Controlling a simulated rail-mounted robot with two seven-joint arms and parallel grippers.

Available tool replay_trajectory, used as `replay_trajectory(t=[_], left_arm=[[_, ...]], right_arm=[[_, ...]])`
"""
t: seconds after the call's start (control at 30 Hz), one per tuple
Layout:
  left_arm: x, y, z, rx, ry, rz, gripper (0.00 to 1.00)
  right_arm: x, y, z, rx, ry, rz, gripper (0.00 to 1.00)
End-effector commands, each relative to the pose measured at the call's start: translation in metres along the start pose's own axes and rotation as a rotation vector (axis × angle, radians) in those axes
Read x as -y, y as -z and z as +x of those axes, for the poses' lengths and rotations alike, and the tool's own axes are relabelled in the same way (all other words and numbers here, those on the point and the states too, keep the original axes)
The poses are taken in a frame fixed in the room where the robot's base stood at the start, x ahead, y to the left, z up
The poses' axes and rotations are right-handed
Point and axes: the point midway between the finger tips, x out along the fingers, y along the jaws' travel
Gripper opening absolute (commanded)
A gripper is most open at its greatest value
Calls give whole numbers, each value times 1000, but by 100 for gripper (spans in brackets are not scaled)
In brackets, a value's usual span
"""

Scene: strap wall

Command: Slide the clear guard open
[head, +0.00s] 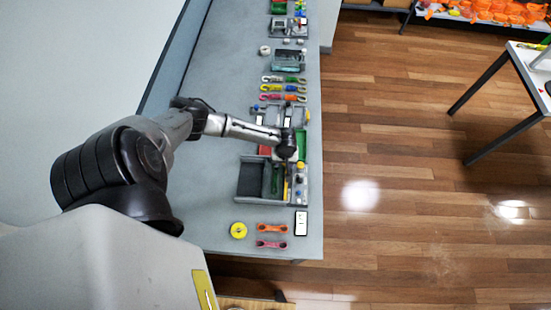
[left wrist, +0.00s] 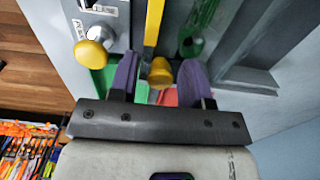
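My left gripper (head: 286,150) is over the near station on the long grey bench in the head view. In the left wrist view its two purple fingers (left wrist: 158,78) are apart. A yellow knob (left wrist: 160,70) at the end of a yellow bar (left wrist: 153,25) shows between them; I cannot tell whether they touch it. A second, larger yellow knob (left wrist: 91,53) stands on a grey plate to the left of the fingers. I cannot make out the clear guard for certain in either view. My right gripper is not in view.
The near station has a dark open tray (head: 240,180). A yellow disc (head: 238,230), an orange link (head: 272,228), a pink link (head: 271,244) and a white labelled piece (head: 301,223) lie in front of it. Coloured straps (head: 283,88) lie behind. The bench wall (head: 168,50) rises at the left.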

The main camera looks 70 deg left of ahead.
Motion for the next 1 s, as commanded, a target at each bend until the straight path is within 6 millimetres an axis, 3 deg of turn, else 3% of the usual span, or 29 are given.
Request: replay_trajectory(t=[0.3,0.57,1.0], left_arm=[[0,0,0,0,0,0,13],[2,0,-1,0,1,0,13],[24,0,-2,0,2,0,13]], right_arm=[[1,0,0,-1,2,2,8],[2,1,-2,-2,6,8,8],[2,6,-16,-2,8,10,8]])
